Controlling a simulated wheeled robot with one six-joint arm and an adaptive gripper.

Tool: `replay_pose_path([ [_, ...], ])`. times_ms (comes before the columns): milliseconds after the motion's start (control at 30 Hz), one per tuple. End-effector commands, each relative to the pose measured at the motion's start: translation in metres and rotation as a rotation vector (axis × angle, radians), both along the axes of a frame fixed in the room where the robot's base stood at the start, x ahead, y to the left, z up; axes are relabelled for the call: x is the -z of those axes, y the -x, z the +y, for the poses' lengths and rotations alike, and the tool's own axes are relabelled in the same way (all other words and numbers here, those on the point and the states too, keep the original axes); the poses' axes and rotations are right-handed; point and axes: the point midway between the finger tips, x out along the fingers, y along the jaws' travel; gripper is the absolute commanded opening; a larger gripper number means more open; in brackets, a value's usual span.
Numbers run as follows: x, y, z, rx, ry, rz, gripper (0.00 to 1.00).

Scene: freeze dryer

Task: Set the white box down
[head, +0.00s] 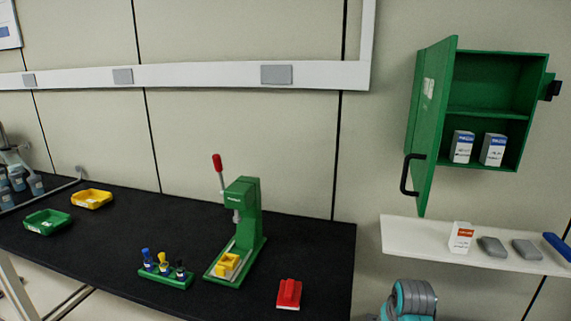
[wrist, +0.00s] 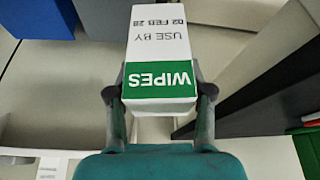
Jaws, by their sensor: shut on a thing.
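In the wrist view my gripper (wrist: 160,93) is shut on a white box (wrist: 158,40) with a green WIPES label and a printed use-by date. One finger presses each side of the box, and its lettering appears upside down. In the head view neither the held box nor my fingers show; only a teal and grey part of my arm shows at the bottom, below the shelf.
A white wall shelf (head: 400,233) holds an orange-labelled box (head: 461,238), two grey items (head: 492,247) and a blue item (head: 557,246). Above it, a green cabinet (head: 490,111) stands open with two blue-labelled boxes inside. A black bench (head: 150,215) holds a green press (head: 241,220).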

Motion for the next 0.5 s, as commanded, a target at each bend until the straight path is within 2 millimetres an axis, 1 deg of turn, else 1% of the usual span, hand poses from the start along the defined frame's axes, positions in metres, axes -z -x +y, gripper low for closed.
replay_pose_path([
  [33,0.013,0.013,0.012,-0.013,0.0,0.004,0.22],
  [200,0.044,0.054,0.045,-0.052,0.0,0.004,0.22],
  [400,0.07,0.099,0.075,-0.09,0.001,0.002,0.22],
  [500,0.077,0.115,0.085,-0.103,0.001,0.002,0.22],
])
